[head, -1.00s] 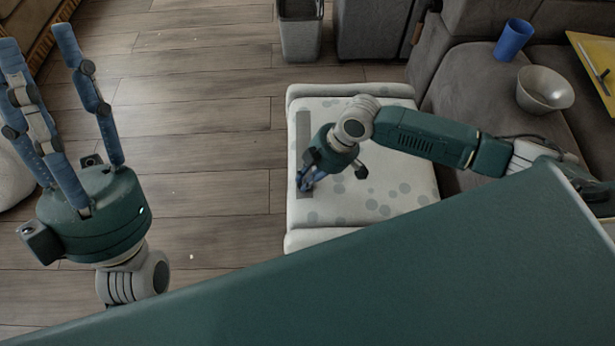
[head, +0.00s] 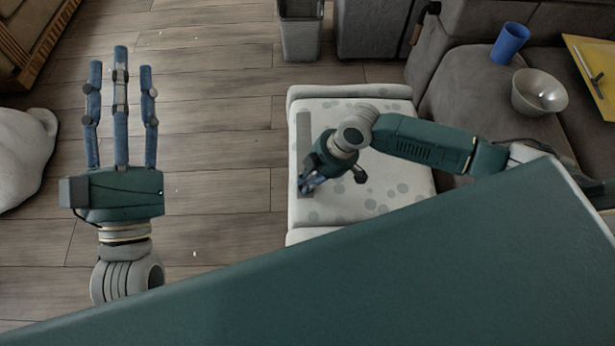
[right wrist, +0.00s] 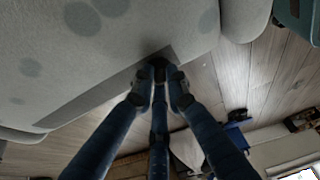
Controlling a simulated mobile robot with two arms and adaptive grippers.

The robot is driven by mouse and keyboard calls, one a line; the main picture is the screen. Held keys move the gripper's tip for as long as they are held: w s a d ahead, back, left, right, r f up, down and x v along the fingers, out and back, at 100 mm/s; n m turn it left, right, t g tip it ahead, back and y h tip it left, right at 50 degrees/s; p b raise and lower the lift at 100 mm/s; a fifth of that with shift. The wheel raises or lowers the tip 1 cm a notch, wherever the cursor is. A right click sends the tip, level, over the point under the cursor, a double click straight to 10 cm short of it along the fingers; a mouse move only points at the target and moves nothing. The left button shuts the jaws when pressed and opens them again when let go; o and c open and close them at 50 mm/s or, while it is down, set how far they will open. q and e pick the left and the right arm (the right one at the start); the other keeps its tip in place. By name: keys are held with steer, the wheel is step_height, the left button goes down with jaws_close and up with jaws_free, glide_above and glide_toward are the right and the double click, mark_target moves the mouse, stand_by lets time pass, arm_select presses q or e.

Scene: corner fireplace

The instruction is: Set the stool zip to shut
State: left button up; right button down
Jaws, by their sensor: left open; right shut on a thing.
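The stool (head: 345,200) has a pale cushion top with grey spots. A flat grey zip strip (head: 303,130) runs along its left edge, and it also shows in the right wrist view (right wrist: 88,102). My right gripper (head: 306,186) is at the near part of this strip. In the right wrist view its fingers (right wrist: 160,72) close around a small dark piece at the strip's end, likely the zip pull, mostly hidden by the fingertips. My left gripper (head: 121,70) is open and empty over the floor, well left of the stool, with its fingers pointing up the picture.
A grey sofa (head: 455,85) stands right of the stool, with a blue cup (head: 510,42), a metal bowl (head: 538,92) and a yellow board (head: 595,65). A grey bin (head: 300,35) stands behind. A white rounded thing (head: 22,155) lies far left. The floor between is clear.

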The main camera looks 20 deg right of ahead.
steer(key=shift+s+f, duration=0.15)
steer(key=shift+s, duration=0.05)
steer(key=c, duration=1.7)
jaws_free()
steer(key=shift+w, duration=0.1)
steer(key=shift+d+r, duration=0.15)
steer(key=shift+r, duration=0.25)
steer(key=v, duration=1.1)
steer(key=shift+r, duration=0.15)
